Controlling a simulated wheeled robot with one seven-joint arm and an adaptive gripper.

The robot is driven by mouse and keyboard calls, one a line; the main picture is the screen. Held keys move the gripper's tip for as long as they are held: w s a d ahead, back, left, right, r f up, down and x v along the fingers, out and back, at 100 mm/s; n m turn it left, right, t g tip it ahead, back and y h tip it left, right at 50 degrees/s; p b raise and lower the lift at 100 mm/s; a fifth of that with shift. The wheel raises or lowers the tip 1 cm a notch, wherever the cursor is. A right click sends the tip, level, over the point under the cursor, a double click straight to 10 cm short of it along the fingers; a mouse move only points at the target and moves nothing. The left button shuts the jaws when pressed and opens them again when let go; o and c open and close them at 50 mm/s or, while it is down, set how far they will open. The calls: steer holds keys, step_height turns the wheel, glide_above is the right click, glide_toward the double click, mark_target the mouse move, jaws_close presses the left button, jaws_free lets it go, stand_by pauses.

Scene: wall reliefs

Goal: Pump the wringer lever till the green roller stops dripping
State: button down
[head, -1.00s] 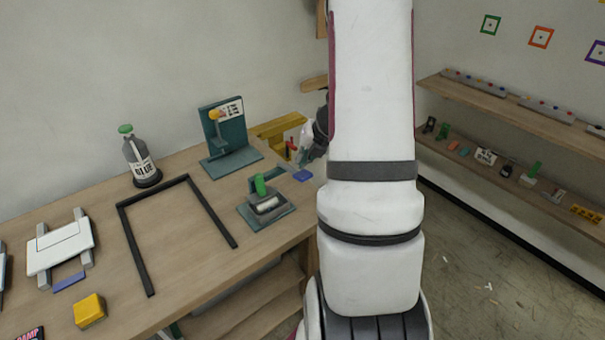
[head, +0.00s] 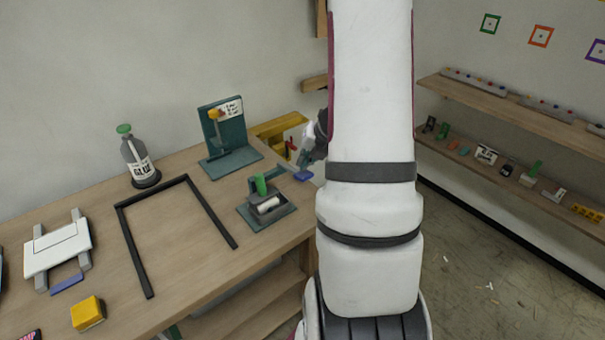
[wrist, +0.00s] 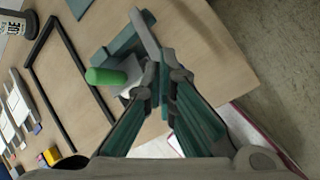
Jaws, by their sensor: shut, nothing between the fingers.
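The wringer stands on a teal base plate (head: 283,217) near the bench's right end. A teal lever (head: 276,173) reaches right to a blue end (head: 303,176). I cannot make out any drips. My gripper (head: 306,158) is by the lever's blue end, partly hidden by my arm; I cannot tell whether they touch. In the wrist view, my gripper (wrist: 163,82) is shut and empty, just right of the green roller (wrist: 105,76).
A teal upright stand (head: 230,135) and a glue bottle (head: 138,157) stand behind the wringer. A black frame (head: 134,249), a white board (head: 57,248) and a yellow block (head: 88,313) lie to the left. Wall shelves (head: 510,106) are at the right, above open floor.

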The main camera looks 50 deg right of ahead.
mark_target(309, 173)
steer(key=shift+s+a+f+b, duration=0.1)
steer(key=shift+s+f+b, duration=0.1)
steer(key=shift+f+b, duration=0.6)
steer(key=shift+s+f+b, duration=0.25)
steer(key=shift+f+b, duration=0.45)
steer(key=shift+f, duration=0.1)
steer(key=shift+s+a+f+b, duration=0.1)
steer(key=shift+s+f+b, duration=0.1)
steer(key=shift+f+b, duration=0.6)
stand_by(3.5)
steer(key=shift+r, duration=0.1)
stand_by(0.4)
steer(key=shift+w+d+r+p, duration=0.1)
steer(key=shift+w+r+p, duration=0.15)
steer(key=shift+r+p, duration=0.7)
steer(key=shift+w+d+r+p, duration=0.1)
steer(key=shift+w+r+p, duration=0.15)
steer(key=shift+r+p, duration=0.65)
steer(key=shift+w+d+r+p, duration=0.1)
steer(key=shift+w+r+p, duration=0.15)
steer(key=shift+r+p, duration=0.7)
steer(key=shift+f, duration=0.1)
